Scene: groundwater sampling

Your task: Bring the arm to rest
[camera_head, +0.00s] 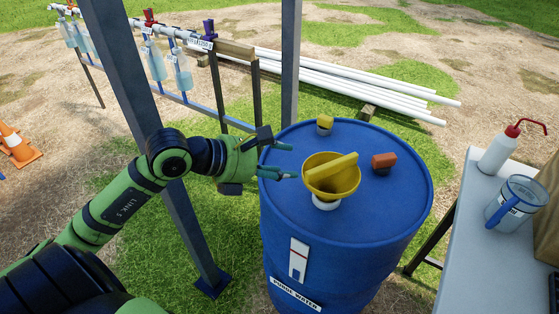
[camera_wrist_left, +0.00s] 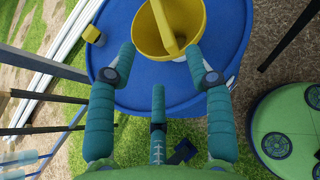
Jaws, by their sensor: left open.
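My left arm comes in from the left in the head view, and its gripper (camera_head: 284,161) is at the left edge of the blue drum (camera_head: 350,241). The gripper is open and empty, its fingers pointing toward a yellow funnel (camera_head: 323,184) on the drum top. In the left wrist view, the spread teal fingers (camera_wrist_left: 165,70) show with a gap between them, and the funnel (camera_wrist_left: 150,40) lies ahead of them. My right gripper is in neither view.
A grey post (camera_head: 150,110) stands close to my left arm. White pipes (camera_head: 350,80) lie behind.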

